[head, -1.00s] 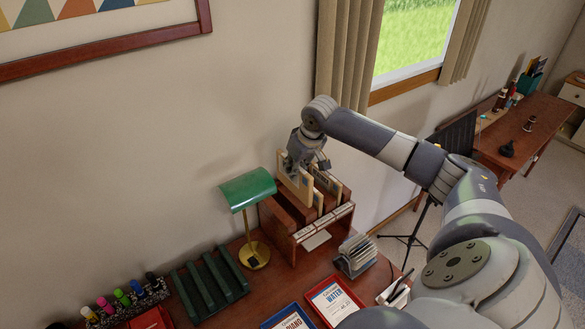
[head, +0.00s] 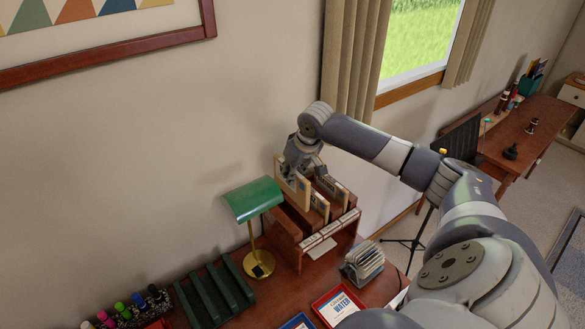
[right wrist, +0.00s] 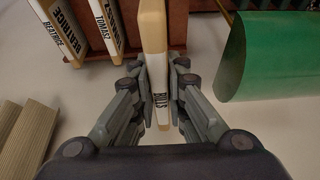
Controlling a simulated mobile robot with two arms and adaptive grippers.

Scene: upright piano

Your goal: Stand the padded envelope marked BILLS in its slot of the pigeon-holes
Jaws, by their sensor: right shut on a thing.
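My right gripper (head: 300,175) is shut on the cream padded envelope (head: 289,193), above the left side of the wooden pigeon-holes (head: 284,222). In the right wrist view the envelope (right wrist: 153,38) is pinched between both fingers (right wrist: 156,78), its edge marked BILLS. Its far end overlaps the brown rack in that view; I cannot tell whether it has entered a slot. Two other envelopes, marked TOMASZ (right wrist: 106,28) and BEATRICE (right wrist: 60,32), stand in the rack beside it. My left gripper is out of view.
A green desk lamp (head: 253,198) stands close left of the rack and also shows in the right wrist view (right wrist: 270,55). A grey letter holder (head: 364,263), red tray (head: 338,306) and green rack (head: 213,292) stand on the desk. The wall is close behind.

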